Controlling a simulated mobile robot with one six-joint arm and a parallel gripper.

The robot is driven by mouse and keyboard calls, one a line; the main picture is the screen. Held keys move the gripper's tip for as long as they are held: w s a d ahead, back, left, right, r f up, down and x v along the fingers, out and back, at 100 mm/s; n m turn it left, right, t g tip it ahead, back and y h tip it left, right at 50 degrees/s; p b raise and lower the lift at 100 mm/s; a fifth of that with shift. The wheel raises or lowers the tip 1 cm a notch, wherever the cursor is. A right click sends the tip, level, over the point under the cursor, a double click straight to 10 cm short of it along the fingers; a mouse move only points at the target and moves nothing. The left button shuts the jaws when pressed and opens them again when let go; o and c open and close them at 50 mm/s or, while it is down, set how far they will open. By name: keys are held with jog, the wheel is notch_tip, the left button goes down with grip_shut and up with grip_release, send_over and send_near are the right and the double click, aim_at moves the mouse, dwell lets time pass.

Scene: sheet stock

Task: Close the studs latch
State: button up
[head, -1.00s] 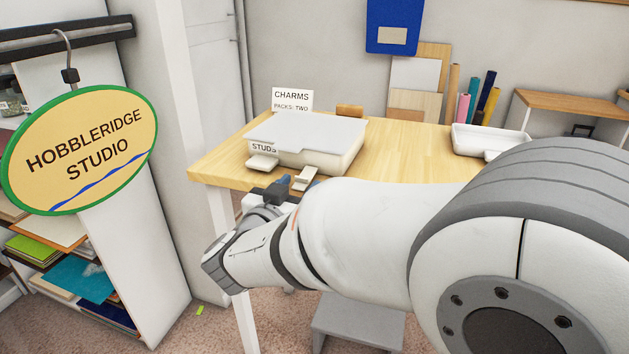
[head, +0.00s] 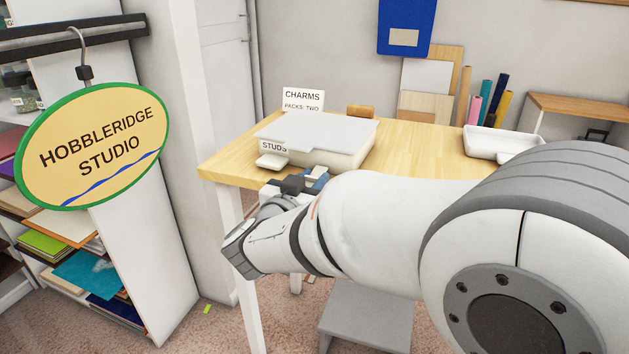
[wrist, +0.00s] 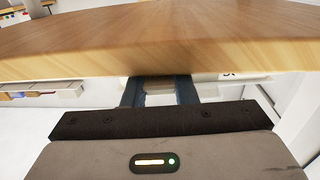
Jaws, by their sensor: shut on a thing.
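A flat pale box (head: 345,158) with a grey lid (head: 318,129) and a STUDS label lies near the table's front left corner. The lid looks flat on it. Two pale latch tabs stick out of its front: a left one (head: 271,161) beside the label, and a right one (head: 319,170), mostly hidden by my gripper. My gripper (head: 316,181) is at the right tab, at the table's front edge. In the wrist view my gripper (wrist: 160,92) has its two dark blue fingers on either side of a pale piece (wrist: 160,86), which looks like this latch.
The wooden table (head: 415,150) has its edge close above my gripper in the wrist view. A CHARMS card (head: 303,99) and a small wooden block (head: 360,111) stand behind the box. A white tray (head: 490,145) lies to the right. A grey stool (head: 367,315) stands below.

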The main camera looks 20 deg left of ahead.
aim_at(320, 169)
jog(key=shift+d, duration=0.3)
jog(key=shift+c, duration=0.4)
jog(key=shift+a+r, duration=0.1)
jog(key=shift+a, duration=0.2)
jog(key=r+g+p, duration=0.1)
jog(key=p, duration=0.4)
jog(key=shift+r, duration=0.1)
jog(key=r+g+p, duration=0.1)
jog(key=g+p, duration=0.2)
jog(key=p, duration=0.7)
jog(key=shift+r+y+p, duration=0.2)
jog(key=shift+y+p, duration=0.1)
jog(key=shift+p, duration=0.05)
jog(key=g+p, duration=0.1)
jog(key=p, duration=0.5)
jog(key=r+g+p, duration=0.1)
jog(key=g+p, duration=0.1)
jog(key=p, duration=0.4)
jog(key=shift+w+d+y, duration=0.1)
jog(key=shift+w+y, duration=0.2)
jog(key=g+p, duration=0.1)
jog(key=p, duration=0.3)
jog(key=shift+w+r+p, duration=0.1)
jog(key=shift+w+p, duration=0.05)
jog(key=shift+p, duration=0.2)
jog(key=shift+g+p, duration=0.4)
jog(key=shift+p, duration=0.6)
jog(key=shift+w+f+g+p, duration=0.1)
jog(key=shift+f+g+p, duration=0.2)
jog(key=shift+p, duration=0.45)
